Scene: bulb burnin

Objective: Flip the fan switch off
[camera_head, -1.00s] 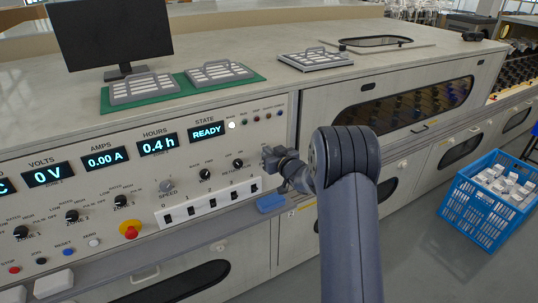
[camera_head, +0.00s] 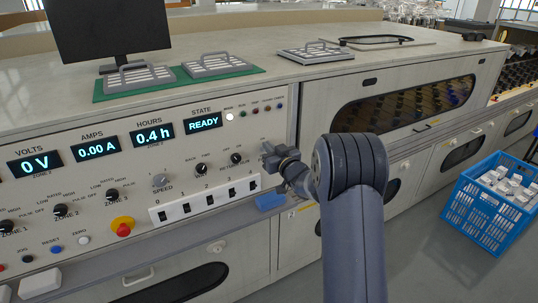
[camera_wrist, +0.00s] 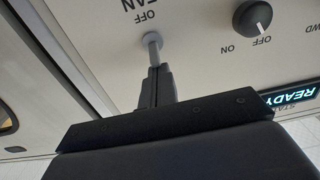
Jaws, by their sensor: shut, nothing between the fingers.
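The fan switch (camera_wrist: 152,39) is a grey toggle lever on the beige panel, under the upside-down label "FAN" with "OFF" beside it in the wrist view. My gripper (camera_wrist: 155,70) is shut and empty, its fingertips right at the lever's tip. I cannot tell whether they touch it. In the head view my gripper (camera_head: 268,150) is at the right end of the control panel (camera_head: 140,182), and it hides the fan switch there.
A black rotary knob (camera_wrist: 252,17) marked ON and OFF is beside the switch. A blue crate (camera_head: 490,215) stands on the floor at right.

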